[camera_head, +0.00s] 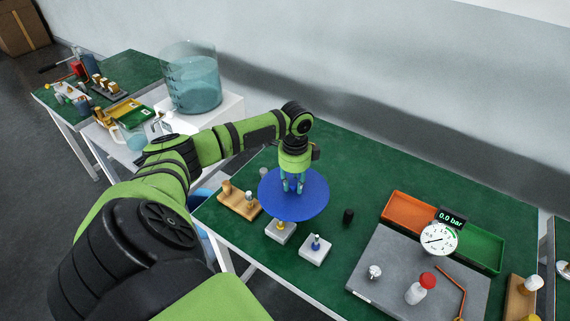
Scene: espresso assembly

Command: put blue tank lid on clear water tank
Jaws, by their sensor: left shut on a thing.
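The blue tank lid (306,205) is a large flat blue disc in the middle of the view, over the green table. My left gripper (293,186) points down at the middle of the lid and is shut on it, probably by its knob, which the fingers hide. I cannot tell whether the lid is lifted clear of the table. The clear water tank (191,82) is a transparent cylinder with bluish water and stands on a white stand at the upper left. Its top looks open. My right gripper is not in view.
The green table (345,160) has free room behind the lid. A wooden holder (238,203) and two small white blocks (315,249) are close to the lid. A grey mat (390,262), a pressure gauge (438,240) and coloured trays (409,211) are at right. Another green table (135,66) holds several parts.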

